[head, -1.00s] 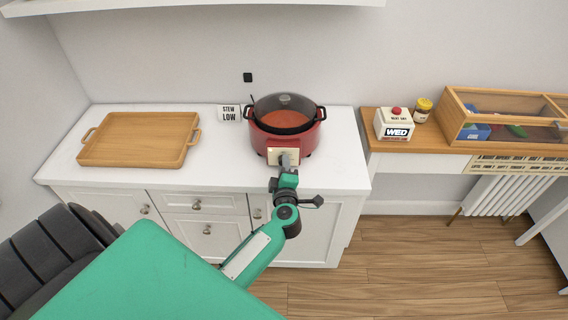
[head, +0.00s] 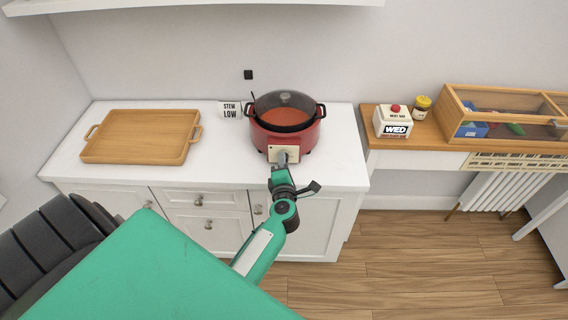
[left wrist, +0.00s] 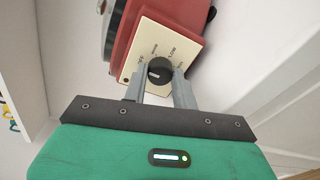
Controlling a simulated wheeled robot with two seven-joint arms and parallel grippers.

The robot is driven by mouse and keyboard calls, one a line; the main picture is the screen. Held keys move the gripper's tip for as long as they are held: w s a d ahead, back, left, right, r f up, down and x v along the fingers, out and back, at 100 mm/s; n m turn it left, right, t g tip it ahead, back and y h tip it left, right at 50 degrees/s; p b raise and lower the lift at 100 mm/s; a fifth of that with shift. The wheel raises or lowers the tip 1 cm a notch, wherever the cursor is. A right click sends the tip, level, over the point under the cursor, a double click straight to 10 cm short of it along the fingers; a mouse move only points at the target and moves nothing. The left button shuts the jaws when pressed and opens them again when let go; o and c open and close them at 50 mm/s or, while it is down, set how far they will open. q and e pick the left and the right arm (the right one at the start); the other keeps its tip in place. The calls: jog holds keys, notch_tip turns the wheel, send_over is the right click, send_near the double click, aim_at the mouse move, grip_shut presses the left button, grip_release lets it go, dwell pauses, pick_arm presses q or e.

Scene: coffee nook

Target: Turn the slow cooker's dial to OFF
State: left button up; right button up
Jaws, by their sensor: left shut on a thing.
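The red slow cooker (head: 285,139) stands on the white counter with a glass lid on and orange-red stew inside. Its cream control panel (left wrist: 145,37) faces me and carries small printed labels around a black dial (left wrist: 159,71). The labels are tilted and too small to read surely, and I cannot tell which one the dial points at. My left gripper (left wrist: 160,88) is shut on the dial, one grey finger on each side of it. In the head view the gripper (head: 281,160) hides the dial. My right gripper is not in view.
A card reading "STEW LOW" (head: 230,110) stands left of the cooker. A wooden tray (head: 140,137) lies on the counter's left. On the right, a wooden surface holds a "WED" box with a red button (head: 394,122), a yellow jar (head: 422,106) and a glass-topped case (head: 505,112).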

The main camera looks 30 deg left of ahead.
pick_arm(q)
jog(key=shift+f, duration=0.1)
jog(key=o, duration=1)
jog(key=shift+c, duration=0.2)
jog(key=b+v, duration=0.2)
jog(key=v, duration=1.1)
jog(key=shift+s+d, duration=0.2)
jog(key=shift+s, duration=0.2)
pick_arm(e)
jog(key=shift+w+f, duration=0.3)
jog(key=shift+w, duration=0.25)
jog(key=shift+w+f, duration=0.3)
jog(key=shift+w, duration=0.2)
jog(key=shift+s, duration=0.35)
